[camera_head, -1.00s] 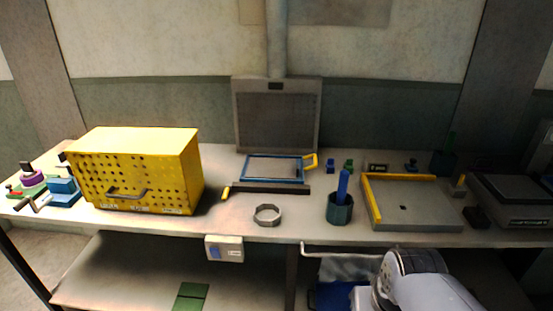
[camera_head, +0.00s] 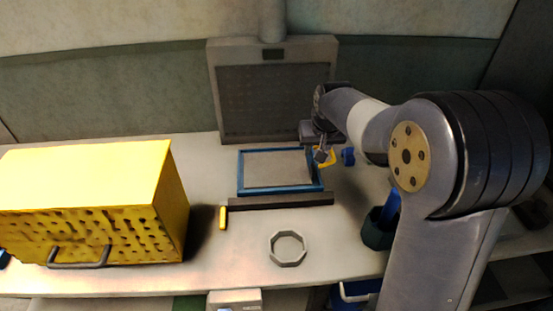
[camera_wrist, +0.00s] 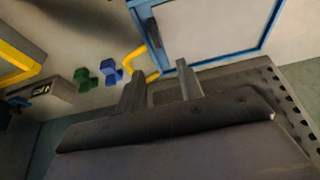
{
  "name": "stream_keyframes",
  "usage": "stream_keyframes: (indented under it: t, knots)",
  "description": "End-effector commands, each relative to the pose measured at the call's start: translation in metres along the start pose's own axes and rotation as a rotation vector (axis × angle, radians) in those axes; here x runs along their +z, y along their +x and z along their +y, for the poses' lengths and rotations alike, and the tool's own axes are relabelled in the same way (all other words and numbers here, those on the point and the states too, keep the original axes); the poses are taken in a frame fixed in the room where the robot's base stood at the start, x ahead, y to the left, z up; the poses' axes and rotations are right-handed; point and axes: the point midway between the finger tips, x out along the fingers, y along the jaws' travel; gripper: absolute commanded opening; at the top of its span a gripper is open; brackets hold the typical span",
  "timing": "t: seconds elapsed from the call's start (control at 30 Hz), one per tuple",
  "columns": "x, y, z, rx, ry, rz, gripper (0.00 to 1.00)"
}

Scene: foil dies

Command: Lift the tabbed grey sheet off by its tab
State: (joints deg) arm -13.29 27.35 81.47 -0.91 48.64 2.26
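The grey sheet (camera_head: 275,168) lies flat inside a blue frame (camera_head: 240,173) on the bench, in front of the grey upright panel. The sheet shows pale in the wrist view (camera_wrist: 205,30). A dark strip (camera_wrist: 153,33) on its near edge there looks like the tab. A bent yellow handle (camera_head: 328,160) stands at the frame's right side. My gripper (camera_wrist: 160,72) is open and empty, its two fingers apart. It is beside the frame's corner, close to the yellow handle; I cannot tell whether it touches. In the head view my gripper (camera_head: 319,153) is small and partly hidden.
A yellow perforated box (camera_head: 90,200) stands at left. A dark bar (camera_head: 280,201) lies before the frame, with a grey ring (camera_head: 287,249) in front. A dark cup (camera_head: 377,230) is partly behind my arm. Blue (camera_wrist: 111,70) and green (camera_wrist: 87,78) pieces stand near the handle.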

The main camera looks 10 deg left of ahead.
Motion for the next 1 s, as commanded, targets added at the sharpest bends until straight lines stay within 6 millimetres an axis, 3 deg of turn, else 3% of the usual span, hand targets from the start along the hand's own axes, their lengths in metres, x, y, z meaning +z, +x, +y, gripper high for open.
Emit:
stream_keyframes:
  t: [0.23, 0.47, 0.8, 1.0]
  knots:
    - [0.001, 0.038, 0.001, 0.0, 0.0, -0.004, 0.35]
    - [0.001, 0.053, 0.001, 0.001, 0.001, -0.003, 0.35]
    - [0.001, 0.094, 0.003, 0.001, 0.001, -0.003, 0.35]
    - [0.001, 0.101, 0.003, 0.0, 0.001, 0.0, 0.35]
